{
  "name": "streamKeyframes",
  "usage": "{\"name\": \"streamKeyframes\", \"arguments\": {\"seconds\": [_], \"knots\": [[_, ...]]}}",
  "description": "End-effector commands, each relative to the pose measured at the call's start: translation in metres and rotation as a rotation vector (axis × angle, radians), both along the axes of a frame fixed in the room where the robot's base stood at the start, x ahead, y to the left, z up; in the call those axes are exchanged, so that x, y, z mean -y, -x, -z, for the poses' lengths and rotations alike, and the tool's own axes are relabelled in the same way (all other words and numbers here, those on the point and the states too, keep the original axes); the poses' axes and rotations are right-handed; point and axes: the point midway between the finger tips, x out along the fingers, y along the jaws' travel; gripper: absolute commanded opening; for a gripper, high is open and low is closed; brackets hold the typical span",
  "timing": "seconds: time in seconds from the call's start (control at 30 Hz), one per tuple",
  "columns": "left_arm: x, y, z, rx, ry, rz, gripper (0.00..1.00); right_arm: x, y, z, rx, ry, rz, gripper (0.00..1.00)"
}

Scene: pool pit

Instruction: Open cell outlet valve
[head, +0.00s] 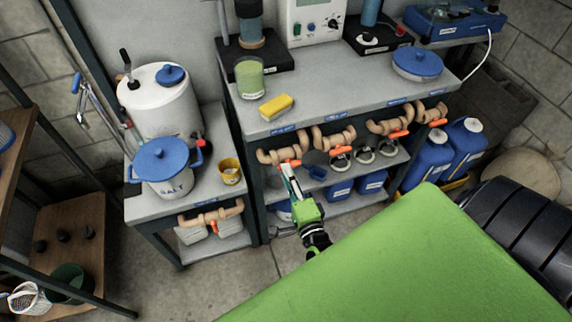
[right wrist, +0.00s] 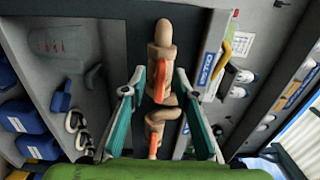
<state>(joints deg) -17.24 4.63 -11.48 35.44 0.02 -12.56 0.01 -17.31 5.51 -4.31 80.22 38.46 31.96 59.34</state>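Several tan pipe valves with orange handles run along the front of the workbench under small blue labels. The labels are too small to read, so I cannot tell which is the cell outlet valve. My right gripper (head: 289,168) is at the leftmost bench valve (head: 283,151), close to its orange handle. In the right wrist view, the right gripper (right wrist: 160,78) is open, one teal finger on each side of a tan pipe with an orange handle (right wrist: 162,80). I see no contact. A second orange handle (right wrist: 153,146) shows lower down. My left gripper is out of view.
The workbench (head: 350,100) carries a yellow sponge (head: 276,107), a green beaker (head: 250,78) and a blue-lidded dish (head: 417,64). A lower stand at left holds a salt pot (head: 165,168) and a yellow cup (head: 230,171). Blue jugs (head: 428,158) stand at right.

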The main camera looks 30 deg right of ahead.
Motion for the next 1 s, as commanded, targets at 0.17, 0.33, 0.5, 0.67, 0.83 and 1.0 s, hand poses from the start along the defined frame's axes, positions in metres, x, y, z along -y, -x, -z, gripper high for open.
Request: {"name": "streamKeyframes", "arguments": {"seconds": [0.17,0.33,0.5,0.67,0.83,1.0], "knots": [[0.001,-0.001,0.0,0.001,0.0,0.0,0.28,-0.01,0.041,0.002,-0.005,0.0,-0.001,0.28],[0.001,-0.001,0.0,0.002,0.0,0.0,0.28,-0.017,0.072,0.001,-0.003,-0.001,0.001,0.28],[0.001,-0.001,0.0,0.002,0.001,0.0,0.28,-0.021,0.091,0.0,-0.002,0.0,0.001,0.28],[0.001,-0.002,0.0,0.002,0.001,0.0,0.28,-0.022,0.096,0.0,-0.001,0.0,0.001,0.28],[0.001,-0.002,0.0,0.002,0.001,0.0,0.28,-0.022,0.096,0.0,-0.001,0.0,0.001,0.28],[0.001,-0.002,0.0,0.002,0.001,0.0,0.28,-0.022,0.096,0.0,-0.001,0.0,0.001,0.28]]}}
